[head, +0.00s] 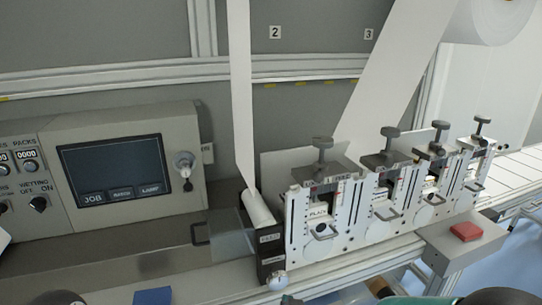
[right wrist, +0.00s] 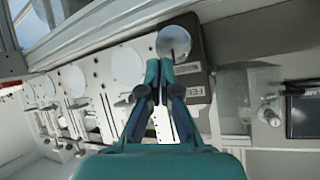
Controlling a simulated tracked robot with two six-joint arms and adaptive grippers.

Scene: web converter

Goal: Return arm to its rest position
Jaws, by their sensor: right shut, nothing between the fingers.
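My right gripper (right wrist: 158,72) is shut and empty in the right wrist view, its teal and dark fingers drawn together. Its tips overlap the picture of a round silver knob (right wrist: 174,43) on a dark block; whether they touch cannot be told. In the head view, teal and dark parts of my own arm show at the bottom right edge, cut off by the frame. The same row of white converter stations (head: 320,208) stands above them. My left gripper is not seen clearly in either view.
The dark feed block (head: 270,250) has a silver knob (head: 277,281) at its front. A control panel (head: 115,170) with a screen stands at left. A red pad (head: 466,231) lies on a grey box at right. A blue block (head: 153,297) lies at the bottom edge.

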